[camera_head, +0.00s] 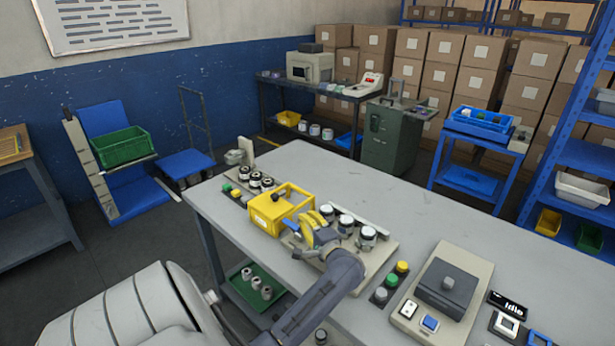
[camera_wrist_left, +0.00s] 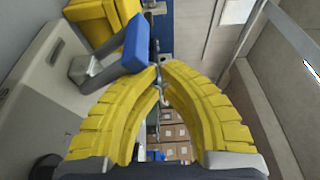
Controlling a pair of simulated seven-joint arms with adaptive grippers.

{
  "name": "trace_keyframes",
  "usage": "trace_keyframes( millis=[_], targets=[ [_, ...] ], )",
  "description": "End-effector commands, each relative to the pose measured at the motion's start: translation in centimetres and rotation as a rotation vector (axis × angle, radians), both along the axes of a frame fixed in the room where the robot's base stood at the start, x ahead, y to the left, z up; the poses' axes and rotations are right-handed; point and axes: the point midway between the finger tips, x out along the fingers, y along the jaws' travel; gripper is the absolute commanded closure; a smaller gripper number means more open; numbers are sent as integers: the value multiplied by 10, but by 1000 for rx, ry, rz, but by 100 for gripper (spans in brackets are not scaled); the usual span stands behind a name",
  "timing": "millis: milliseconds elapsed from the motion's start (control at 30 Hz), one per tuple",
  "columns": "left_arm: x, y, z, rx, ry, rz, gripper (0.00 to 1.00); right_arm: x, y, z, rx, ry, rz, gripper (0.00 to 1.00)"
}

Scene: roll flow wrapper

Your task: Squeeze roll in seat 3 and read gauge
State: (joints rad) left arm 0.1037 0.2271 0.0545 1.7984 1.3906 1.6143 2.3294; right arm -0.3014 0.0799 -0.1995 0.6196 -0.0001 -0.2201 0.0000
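Several rolls with white tops stand in a row on a beige base (camera_head: 375,262). I make out one behind my gripper (camera_head: 327,210), a middle one (camera_head: 345,223) and a right one (camera_head: 367,236). No seat numbers are legible. My left gripper (camera_head: 312,222) is beside the row, between it and the yellow bin (camera_head: 268,216). In the wrist view its yellow fingers (camera_wrist_left: 160,68) curve inward with the tips together, and no roll shows between them. A blue-ended lever (camera_wrist_left: 137,43) is close beside the tips. A black display (camera_head: 508,306) reads "Idle". My right gripper is out of view.
Dark rolls (camera_head: 255,180) stand at the table's far left end. Green and yellow buttons (camera_head: 392,280) and a beige machine with a grey block (camera_head: 450,288) are at the front right.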

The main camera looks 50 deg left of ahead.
Motion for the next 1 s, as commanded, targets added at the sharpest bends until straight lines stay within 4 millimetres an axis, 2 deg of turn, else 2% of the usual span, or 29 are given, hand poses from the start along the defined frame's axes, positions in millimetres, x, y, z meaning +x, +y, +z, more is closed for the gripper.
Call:
trace_keyframes(
  millis=[33,67,167,300,700,1000],
  targets=[
    [-8,6,-5,-3,11,22,100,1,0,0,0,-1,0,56],
    [-7,6,-5,-3,11,22,100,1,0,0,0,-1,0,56],
    [-1,6,-1,-2,11,19,100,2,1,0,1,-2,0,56],
    [18,6,8,1,7,11,100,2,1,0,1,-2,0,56],
    [5,-73,-6,-3,6,3,100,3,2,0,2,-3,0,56],
    [0,-106,-10,-1,3,2,100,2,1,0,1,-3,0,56]
  ],
)
